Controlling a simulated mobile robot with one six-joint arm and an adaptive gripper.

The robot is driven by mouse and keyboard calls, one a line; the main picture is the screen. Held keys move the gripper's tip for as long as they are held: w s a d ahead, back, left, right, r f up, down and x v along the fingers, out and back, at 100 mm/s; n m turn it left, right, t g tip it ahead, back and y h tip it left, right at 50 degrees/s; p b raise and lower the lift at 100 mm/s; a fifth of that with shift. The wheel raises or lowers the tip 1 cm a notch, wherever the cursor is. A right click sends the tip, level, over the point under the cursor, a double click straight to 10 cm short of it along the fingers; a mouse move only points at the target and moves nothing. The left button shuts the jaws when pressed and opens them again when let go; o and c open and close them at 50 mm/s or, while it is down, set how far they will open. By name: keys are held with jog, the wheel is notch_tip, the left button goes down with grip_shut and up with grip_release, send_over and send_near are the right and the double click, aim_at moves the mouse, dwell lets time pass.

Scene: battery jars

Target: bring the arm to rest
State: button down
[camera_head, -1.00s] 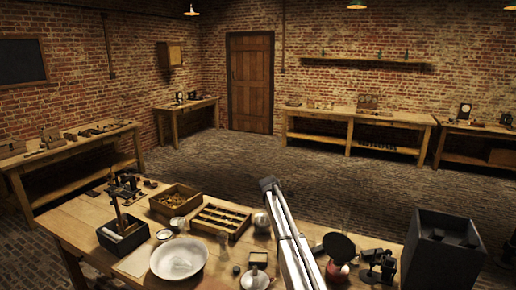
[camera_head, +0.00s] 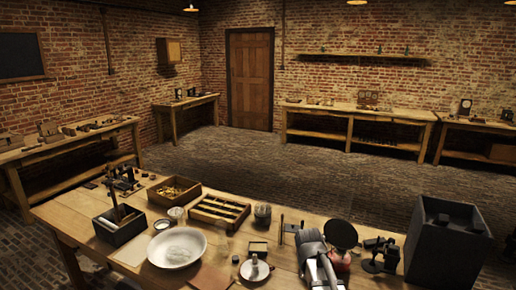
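My arm (camera_head: 315,259) shows at the bottom edge of the head view, right of the middle, as a grey joint with pale tubes below it. It is low, in front of the workbench (camera_head: 75,221). I cannot make out my gripper or its fingers in this view. Nothing held can be seen.
On the bench are a white basin (camera_head: 177,249), a slotted wooden tray (camera_head: 220,210), a box of brass pieces (camera_head: 174,190), a glass jar (camera_head: 263,214) and a dark open box (camera_head: 120,226). Right of my arm are a round black disc (camera_head: 340,234) and a tall dark box (camera_head: 447,243).

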jog(key=s+f+m+g+y+b, duration=0.1)
jog(key=s+f+m+g, duration=0.1)
jog(key=s, duration=1.2)
jog(key=shift+s+f+m+b, duration=0.3)
jog(key=shift+s+m, duration=0.1)
jog(key=shift+m, duration=0.1)
